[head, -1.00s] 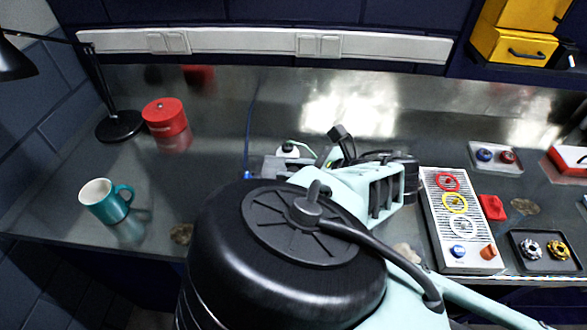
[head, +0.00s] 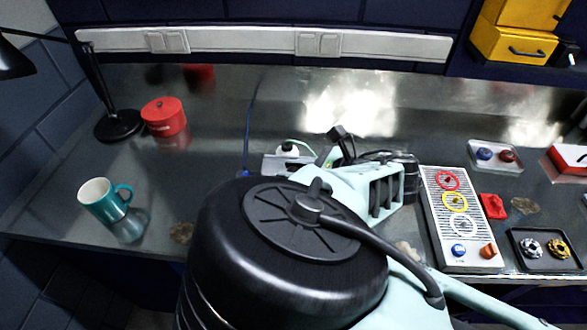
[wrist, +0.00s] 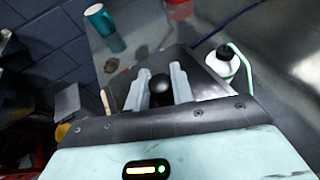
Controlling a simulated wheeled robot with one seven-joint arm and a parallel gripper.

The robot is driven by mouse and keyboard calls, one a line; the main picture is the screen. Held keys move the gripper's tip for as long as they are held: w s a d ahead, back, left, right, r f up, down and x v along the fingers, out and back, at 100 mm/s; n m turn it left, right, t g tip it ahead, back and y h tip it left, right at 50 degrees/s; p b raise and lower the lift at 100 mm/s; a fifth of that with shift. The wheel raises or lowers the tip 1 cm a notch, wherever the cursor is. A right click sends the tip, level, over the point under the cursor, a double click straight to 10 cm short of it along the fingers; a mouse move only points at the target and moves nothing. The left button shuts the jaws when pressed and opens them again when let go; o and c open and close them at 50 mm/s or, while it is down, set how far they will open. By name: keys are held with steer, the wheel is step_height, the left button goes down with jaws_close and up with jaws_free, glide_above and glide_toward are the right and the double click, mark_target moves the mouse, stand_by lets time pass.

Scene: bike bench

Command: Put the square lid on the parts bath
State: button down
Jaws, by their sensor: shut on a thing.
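In the wrist view my gripper (wrist: 160,86) is shut on the round black knob of the square lid. The lid (wrist: 212,84) is a flat dark grey plate below the fingers, partly cut off by my wrist housing. In the head view my arm hides the gripper and most of what is below it. A grey flat edge (head: 276,166) shows just beyond the arm; I cannot tell whether it is the lid or the bath. The parts bath cannot be made out, and whether the lid touches anything under it cannot be told.
A white bottle with a green tube (wrist: 224,62) stands close beside the lid. A teal mug (head: 105,201), a red tin (head: 163,116) and a lamp base (head: 118,126) are on the left. A grey parts panel (head: 447,240) and small trays are on the right.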

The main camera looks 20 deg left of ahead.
steer(key=shift+f, duration=0.35)
steer(key=c, duration=1.1)
jaws_free()
steer(key=shift+d, duration=0.1)
